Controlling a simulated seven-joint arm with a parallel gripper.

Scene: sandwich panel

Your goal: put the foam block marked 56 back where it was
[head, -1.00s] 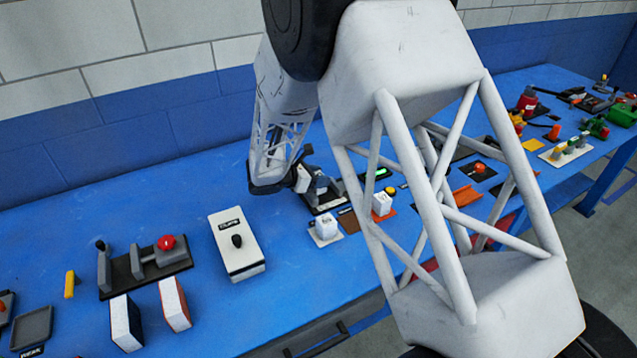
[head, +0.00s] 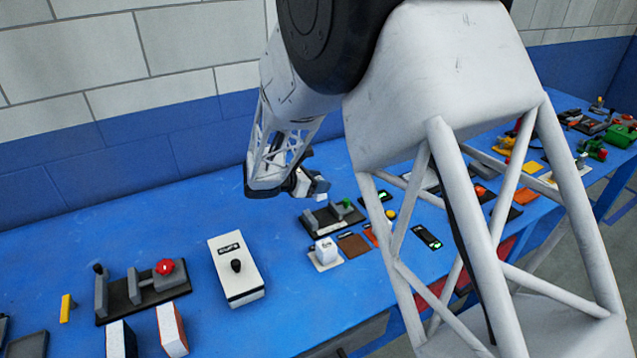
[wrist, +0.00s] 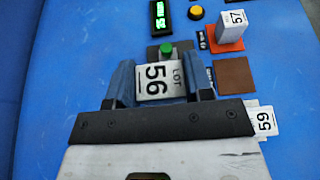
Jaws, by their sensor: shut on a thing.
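The foam block marked 56 (wrist: 157,82) is white with a "LOT 56" label in the wrist view. My gripper (wrist: 160,86) is shut on it, one finger on each side. In the head view my gripper (head: 308,183) holds the block (head: 321,185) up behind a dark fixture (head: 330,217) with a green button (wrist: 166,48). A bare brown pad (wrist: 235,77) lies right of the fixture, also in the head view (head: 353,244). Block 57 (wrist: 231,27) stands on an orange pad (wrist: 226,45) beyond it. Block 59 (wrist: 264,121) is partly hidden by my gripper.
In the head view, block 59 (head: 326,249) stands on a white pad (head: 325,266) beside the brown pad. A white box with a black knob (head: 237,268) is to the left. A lit display (wrist: 160,15) and yellow button (wrist: 196,13) lie beyond. The bench behind is clear.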

